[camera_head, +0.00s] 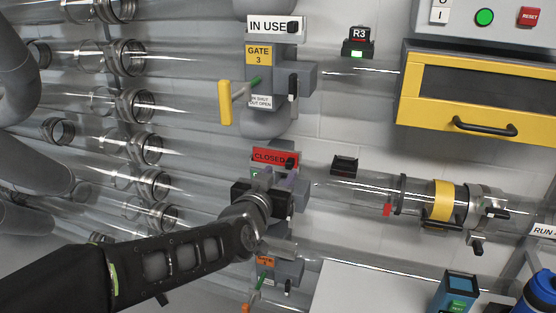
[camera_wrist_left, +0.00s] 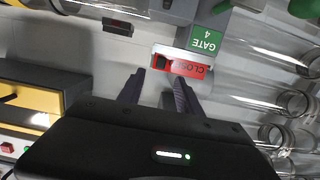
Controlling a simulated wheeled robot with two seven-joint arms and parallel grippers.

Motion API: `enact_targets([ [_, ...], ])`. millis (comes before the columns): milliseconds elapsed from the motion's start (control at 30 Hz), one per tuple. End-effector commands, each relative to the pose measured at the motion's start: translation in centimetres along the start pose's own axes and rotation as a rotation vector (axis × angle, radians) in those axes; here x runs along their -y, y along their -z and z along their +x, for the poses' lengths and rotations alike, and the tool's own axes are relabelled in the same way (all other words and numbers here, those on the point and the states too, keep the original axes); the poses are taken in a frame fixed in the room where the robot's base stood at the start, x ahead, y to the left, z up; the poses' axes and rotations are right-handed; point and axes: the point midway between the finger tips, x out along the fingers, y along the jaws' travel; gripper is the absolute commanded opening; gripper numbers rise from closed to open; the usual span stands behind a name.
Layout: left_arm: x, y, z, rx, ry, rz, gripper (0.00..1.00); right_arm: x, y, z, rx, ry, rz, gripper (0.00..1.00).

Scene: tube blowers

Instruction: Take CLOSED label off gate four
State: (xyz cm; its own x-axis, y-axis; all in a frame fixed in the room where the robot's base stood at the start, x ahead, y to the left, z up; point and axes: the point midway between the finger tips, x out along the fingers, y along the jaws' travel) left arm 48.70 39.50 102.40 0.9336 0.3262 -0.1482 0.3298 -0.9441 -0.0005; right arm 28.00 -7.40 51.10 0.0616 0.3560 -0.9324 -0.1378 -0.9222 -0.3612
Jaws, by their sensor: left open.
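The red CLOSED label (camera_head: 275,157) hangs at gate four, with a black block at its right end. It shows upside down in the left wrist view (camera_wrist_left: 187,68), below the green GATE 4 plate (camera_wrist_left: 206,41). My left gripper (camera_head: 288,180) is just below the label in the head view and hides much of gate four. In the wrist view its two fingers (camera_wrist_left: 159,77) are apart, with nothing between them. The label's black block lies just beyond the fingertips; I cannot tell whether they touch it. My right gripper is not in view.
Gate three, with an IN USE label (camera_head: 272,27) and yellow handle (camera_head: 225,103), stands above. Clear tubes run on both sides. A yellow-framed box (camera_head: 475,93) is at upper right. A blue bottle (camera_head: 541,293) is at lower right.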

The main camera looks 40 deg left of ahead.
Motion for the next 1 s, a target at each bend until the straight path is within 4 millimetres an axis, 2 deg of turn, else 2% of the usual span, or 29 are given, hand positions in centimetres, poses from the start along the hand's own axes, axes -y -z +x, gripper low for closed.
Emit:
enact_targets([
  [200,0.0,-0.1,2.0,0.002,-0.001,0.0,0.42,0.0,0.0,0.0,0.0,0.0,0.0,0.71],
  [567,0.0,0.0,2.3,0.002,-0.001,0.0,0.42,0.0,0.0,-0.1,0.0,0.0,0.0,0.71],
  [900,0.0,0.1,6.5,0.002,-0.001,0.001,0.42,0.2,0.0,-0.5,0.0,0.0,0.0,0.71],
  [1000,0.0,0.1,7.2,0.001,0.0,0.0,0.42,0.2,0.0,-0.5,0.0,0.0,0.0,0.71],
])
